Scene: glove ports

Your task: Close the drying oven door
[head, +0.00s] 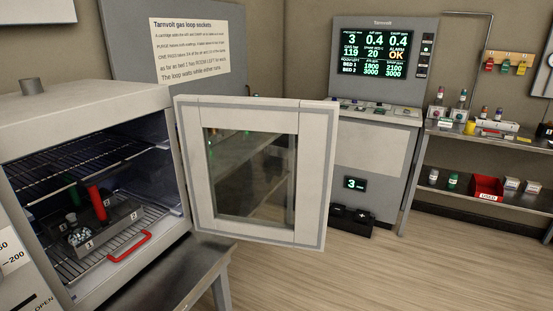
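The drying oven (85,106) stands at the left with its chamber in plain view. Its door (310,170), a pale frame around a glass window (250,172), stands wide open to the right of the chamber. Inside, a dark tray (104,226) with a red cylinder (97,203) and other small items sits on a lower wire rack (150,216). An upper wire rack (75,160) is bare. Neither of my grippers is in view.
A metal stand (190,272) is below the oven. A console with a lit screen (375,52) is at the back, with a dark box (350,222) on the floor before it. Shelves (480,137) with bottles are at the right. The wood floor (400,275) is clear.

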